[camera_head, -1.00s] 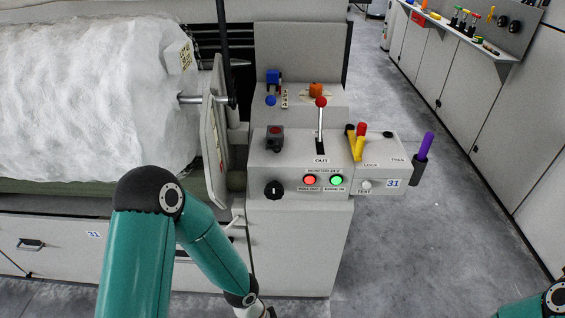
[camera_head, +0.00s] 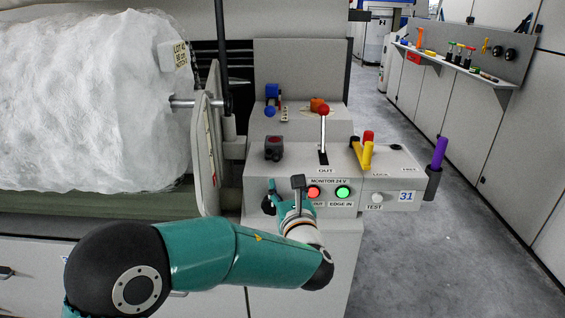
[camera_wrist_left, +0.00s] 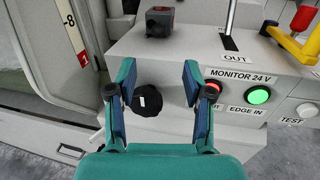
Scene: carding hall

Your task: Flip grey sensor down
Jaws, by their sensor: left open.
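A dark grey block with a red face (camera_head: 274,148) sits on the console's sloped top, left of the red-knobbed lever. It also shows at the top of the wrist view (camera_wrist_left: 160,22). No other part is plainly a grey sensor. My left gripper (camera_head: 284,188) is open and empty at the console's front face, below the block and left of the lit buttons. In the left wrist view, a black round knob (camera_wrist_left: 148,103) with a white mark appears between the open fingers (camera_wrist_left: 158,80); I cannot tell whether they touch it. My right gripper is out of view.
Red and green buttons (camera_head: 343,192) are close right of my gripper. A white fibre roll (camera_head: 90,100) and upright plate (camera_head: 207,155) are left.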

